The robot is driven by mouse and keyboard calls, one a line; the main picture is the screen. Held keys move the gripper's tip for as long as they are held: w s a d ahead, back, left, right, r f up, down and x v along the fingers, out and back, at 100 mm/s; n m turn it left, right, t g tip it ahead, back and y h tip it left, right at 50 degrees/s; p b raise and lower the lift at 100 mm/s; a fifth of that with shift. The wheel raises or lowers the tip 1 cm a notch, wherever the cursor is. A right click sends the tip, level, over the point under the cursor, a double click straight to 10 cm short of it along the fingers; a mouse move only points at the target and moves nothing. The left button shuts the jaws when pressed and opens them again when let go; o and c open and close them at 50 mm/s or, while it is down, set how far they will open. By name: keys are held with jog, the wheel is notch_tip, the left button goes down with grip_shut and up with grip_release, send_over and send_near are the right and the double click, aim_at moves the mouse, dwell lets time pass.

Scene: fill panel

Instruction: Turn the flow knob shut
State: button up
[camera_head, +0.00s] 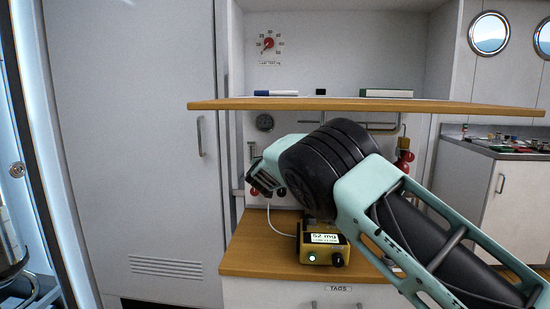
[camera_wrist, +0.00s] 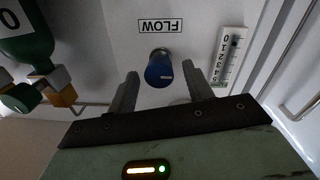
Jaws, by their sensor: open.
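The blue flow knob (camera_wrist: 159,69) sticks out from the white panel in the wrist view, beside a label reading FLOW (camera_wrist: 160,26) that appears upside down. My gripper (camera_wrist: 163,82) is open, with one finger on each side of the knob's lower part in the picture. The fingers look apart from the knob, with gaps on both sides. I cannot tell how far the fingertips are from the panel. In the head view my arm and wrist hide the knob and the fingers.
A numbered scale (camera_wrist: 229,57) is right of the knob. A green bottle (camera_wrist: 22,38) with a valve is at left. In the head view a wooden shelf (camera_head: 230,104) is above my wrist, and a yellow meter reading 52 mg (camera_head: 322,248) stands on the counter (camera_head: 255,257) below.

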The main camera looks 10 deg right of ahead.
jog(key=shift+c, duration=0.3)
jog(key=c, duration=0.9)
jog(key=shift+s+d+f+m+y+b, duration=0.1)
jog(key=shift+m+y+b, duration=0.15)
jog(key=shift+m+b, duration=2.8)
jog(key=shift+d+m+y+b, duration=0.2)
jog(key=shift+m+b, duration=0.55)
jog(key=shift+m, duration=4.6)
